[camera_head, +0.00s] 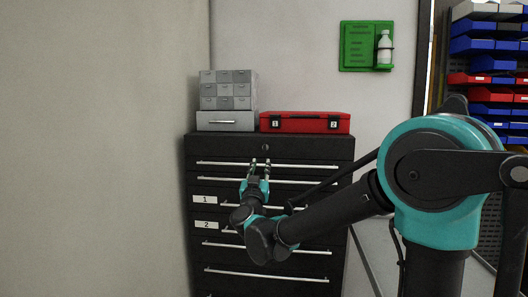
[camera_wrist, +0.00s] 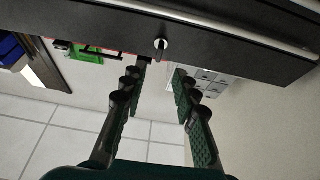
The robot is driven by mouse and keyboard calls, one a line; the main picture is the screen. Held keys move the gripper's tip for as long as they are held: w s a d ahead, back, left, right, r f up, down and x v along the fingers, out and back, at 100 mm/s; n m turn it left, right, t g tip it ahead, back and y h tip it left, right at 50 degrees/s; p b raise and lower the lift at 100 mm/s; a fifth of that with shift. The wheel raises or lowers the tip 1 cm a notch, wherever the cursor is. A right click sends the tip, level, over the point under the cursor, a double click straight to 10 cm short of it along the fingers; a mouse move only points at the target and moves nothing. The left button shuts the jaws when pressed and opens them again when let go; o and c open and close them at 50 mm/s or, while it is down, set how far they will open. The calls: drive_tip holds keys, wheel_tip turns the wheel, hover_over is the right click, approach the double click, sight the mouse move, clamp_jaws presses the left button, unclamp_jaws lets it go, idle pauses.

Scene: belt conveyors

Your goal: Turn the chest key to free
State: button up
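The black tool chest (camera_head: 225,151) stands against the wall, with its top panel facing me. The chest key and its lock (camera_head: 265,147) show as a small round spot at the middle of that panel. In the wrist view the key and lock (camera_wrist: 160,44) are a small silvery disc with a dark upright part; its exact turn is too small to tell. My gripper (camera_head: 260,162) is just below the lock in the head view. In the wrist view my gripper (camera_wrist: 161,69) is open and empty, its fingers apart, with the lock beyond and between the fingertips, not touched.
A red case (camera_head: 305,123) and a grey drawer cabinet (camera_head: 228,92) stand on the chest. Long drawer handles (camera_head: 267,280) stick out below the lock. A green wall holder (camera_head: 358,47) with a bottle hangs above. Shelves with bins (camera_head: 490,45) are at right.

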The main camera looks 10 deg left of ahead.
sight(264, 150)
drive_tip(key=x, duration=1)
drive_tip(key=shift+c, duration=0.6)
clamp_jaws()
